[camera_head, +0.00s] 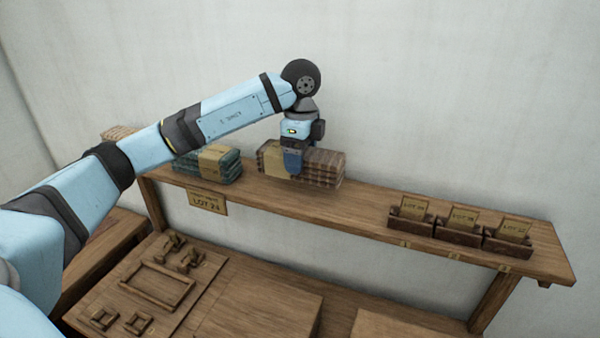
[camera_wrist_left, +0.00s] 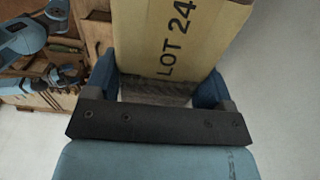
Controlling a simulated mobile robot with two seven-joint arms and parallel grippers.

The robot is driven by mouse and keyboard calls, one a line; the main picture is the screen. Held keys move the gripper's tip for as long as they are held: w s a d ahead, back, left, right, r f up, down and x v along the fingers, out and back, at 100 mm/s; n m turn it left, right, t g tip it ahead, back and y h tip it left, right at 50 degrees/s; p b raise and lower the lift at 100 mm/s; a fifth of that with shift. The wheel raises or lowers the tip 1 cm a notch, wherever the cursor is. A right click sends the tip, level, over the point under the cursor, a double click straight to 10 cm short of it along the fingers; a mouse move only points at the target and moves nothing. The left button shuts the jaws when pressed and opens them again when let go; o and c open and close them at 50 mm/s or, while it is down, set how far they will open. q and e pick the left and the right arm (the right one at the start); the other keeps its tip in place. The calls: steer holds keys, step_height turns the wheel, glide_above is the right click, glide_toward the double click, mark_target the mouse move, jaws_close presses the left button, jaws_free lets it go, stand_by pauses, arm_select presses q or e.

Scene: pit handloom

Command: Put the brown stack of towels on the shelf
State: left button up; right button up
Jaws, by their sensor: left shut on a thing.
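The brown stack of towels (camera_head: 322,168) has a tan paper band and is at the long wooden shelf (camera_head: 380,205), right of the teal stack. My left gripper (camera_head: 292,165) points down over the banded part and is shut on the brown stack. In the left wrist view the band (camera_wrist_left: 180,40) reads "LOT 24" and lies between the two blue fingers (camera_wrist_left: 155,85). I cannot tell whether the stack's underside touches the shelf.
A teal towel stack (camera_head: 208,164) sits close on the left. A "LOT 24" tag (camera_head: 206,201) hangs from the shelf's front edge. Several small card boxes (camera_head: 458,226) stand at the right end. The shelf between is clear. A wooden bench (camera_head: 250,300) is below.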

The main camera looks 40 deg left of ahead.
mark_target(301, 177)
arm_select(q)
step_height(301, 177, down, 6)
steer(key=shift+r+p, duration=0.25)
steer(key=shift+p, duration=0.35)
steer(key=shift+f, duration=0.1)
steer(key=shift+f, duration=0.15)
steer(key=o, duration=1)
steer(key=shift+c, duration=0.2)
steer(key=shift+r, duration=0.2)
step_height(301, 177, up, 11)
steer(key=shift+w+r+b, duration=0.1)
steer(key=shift+b, duration=1)
steer(key=shift+r, duration=0.4)
